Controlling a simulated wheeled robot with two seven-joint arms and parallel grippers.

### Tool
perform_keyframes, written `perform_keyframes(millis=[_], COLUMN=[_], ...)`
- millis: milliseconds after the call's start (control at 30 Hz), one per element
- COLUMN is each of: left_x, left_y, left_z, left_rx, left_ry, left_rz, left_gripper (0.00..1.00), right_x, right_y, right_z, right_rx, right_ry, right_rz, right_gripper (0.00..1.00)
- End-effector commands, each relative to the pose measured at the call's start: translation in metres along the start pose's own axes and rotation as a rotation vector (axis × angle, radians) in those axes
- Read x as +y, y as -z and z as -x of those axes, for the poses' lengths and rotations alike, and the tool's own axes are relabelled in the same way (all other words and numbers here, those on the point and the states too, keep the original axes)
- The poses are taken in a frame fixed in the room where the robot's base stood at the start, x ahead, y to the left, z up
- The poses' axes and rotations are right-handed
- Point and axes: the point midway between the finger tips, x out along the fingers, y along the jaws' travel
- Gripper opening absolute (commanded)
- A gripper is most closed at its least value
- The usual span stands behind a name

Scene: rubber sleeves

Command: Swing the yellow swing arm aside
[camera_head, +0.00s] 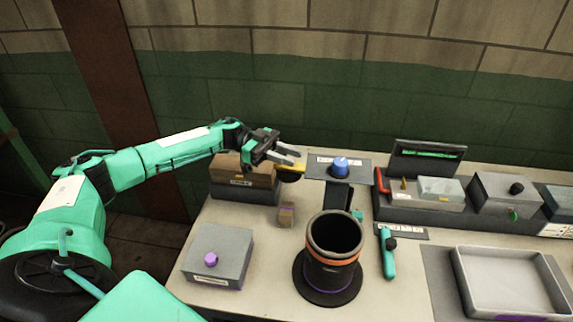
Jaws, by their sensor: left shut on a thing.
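The yellow swing arm (291,168) sticks out to the left of a grey panel with a blue knob (340,166), at the back left of the table. A dark round part sits under the swing arm's left end. My left gripper (294,158) reaches in from the left and is shut on the swing arm, with its fingers at the yellow part. The fingers hide some of the swing arm. My right gripper is not in view.
A brown box (241,170) stands under my left wrist. A dark cylinder with an orange band (331,254) stands in front of the panel. A grey box with a purple knob (219,256) is front left. A grey tray (508,284) and several devices fill the right.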

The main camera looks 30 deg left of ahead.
Motion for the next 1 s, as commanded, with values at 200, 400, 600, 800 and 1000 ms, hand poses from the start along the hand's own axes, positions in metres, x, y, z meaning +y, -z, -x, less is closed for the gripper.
perform_keyframes(millis=[200,400,600,800,1000], left_x=[-0.0069,-0.0077,-0.0076,-0.0075,-0.0077], left_y=[-0.0007,-0.0005,-0.0004,-0.0004,-0.0002], left_z=[0.0008,0.0014,0.0012,0.0012,0.0015], left_rx=[0.002,0.002,0.002,0.002,0.001], left_ry=[-0.051,-0.064,-0.064,-0.064,-0.063], left_rz=[0.000,0.000,0.000,0.000,0.000], left_gripper=[0.00,0.00,0.00,0.48,0.48], right_x=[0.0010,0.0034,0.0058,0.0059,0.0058], right_y=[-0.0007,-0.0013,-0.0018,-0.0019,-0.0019], right_z=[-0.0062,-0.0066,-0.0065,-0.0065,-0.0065], right_rx=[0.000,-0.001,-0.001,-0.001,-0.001], right_ry=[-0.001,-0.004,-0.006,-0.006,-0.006], right_rz=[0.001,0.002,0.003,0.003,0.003], right_gripper=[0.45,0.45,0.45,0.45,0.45])
